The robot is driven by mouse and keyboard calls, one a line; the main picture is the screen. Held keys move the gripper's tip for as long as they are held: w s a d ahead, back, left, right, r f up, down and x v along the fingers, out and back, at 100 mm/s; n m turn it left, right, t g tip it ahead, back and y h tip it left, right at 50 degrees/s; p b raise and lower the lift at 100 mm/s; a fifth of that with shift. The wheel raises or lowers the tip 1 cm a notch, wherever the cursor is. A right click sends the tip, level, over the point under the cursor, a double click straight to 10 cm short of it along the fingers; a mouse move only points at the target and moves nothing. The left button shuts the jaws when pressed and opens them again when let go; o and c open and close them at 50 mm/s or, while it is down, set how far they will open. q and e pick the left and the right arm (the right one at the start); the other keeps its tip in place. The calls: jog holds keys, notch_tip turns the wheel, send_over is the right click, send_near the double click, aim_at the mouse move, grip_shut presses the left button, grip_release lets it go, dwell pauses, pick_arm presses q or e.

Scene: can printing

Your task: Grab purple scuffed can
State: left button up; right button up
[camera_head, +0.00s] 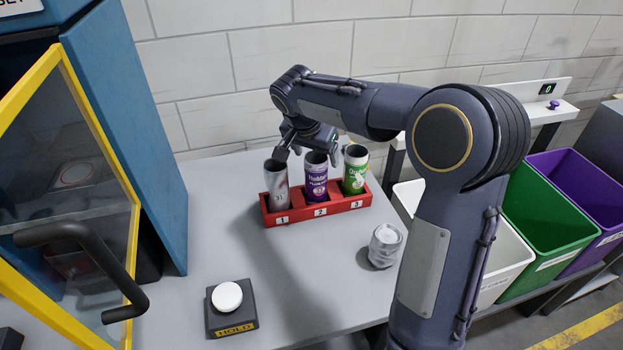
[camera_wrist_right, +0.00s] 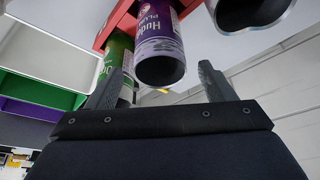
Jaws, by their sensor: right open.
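The purple can (camera_head: 316,185) stands upright in the middle slot, marked 2, of a red rack (camera_head: 335,207). In the right wrist view the purple can (camera_wrist_right: 160,40) shows its open dark end and pale scuff-like marks on its side. My right gripper (camera_head: 308,155) is behind and just above the can tops, with its jaws open. In the wrist view the gripper (camera_wrist_right: 157,85) has its fingers apart, the purple can lying between them in the picture. I cannot tell any contact. My left gripper is not in view.
A plain silver can (camera_head: 277,187) stands in slot 1 and a green-white can (camera_head: 354,170) in slot 3, close on both sides. A crumpled silver can (camera_head: 384,246) stands on the table. White, green (camera_head: 545,225) and purple bins are at right. A hold button (camera_head: 228,298) is in front.

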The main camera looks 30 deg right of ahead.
jog(key=x, duration=0.4)
jog(key=shift+a+f+p, duration=0.1)
jog(key=shift+f+p, duration=0.15)
jog(key=shift+p, duration=0.05)
jog(key=shift+c, duration=0.4)
jog(key=c, duration=1.2)
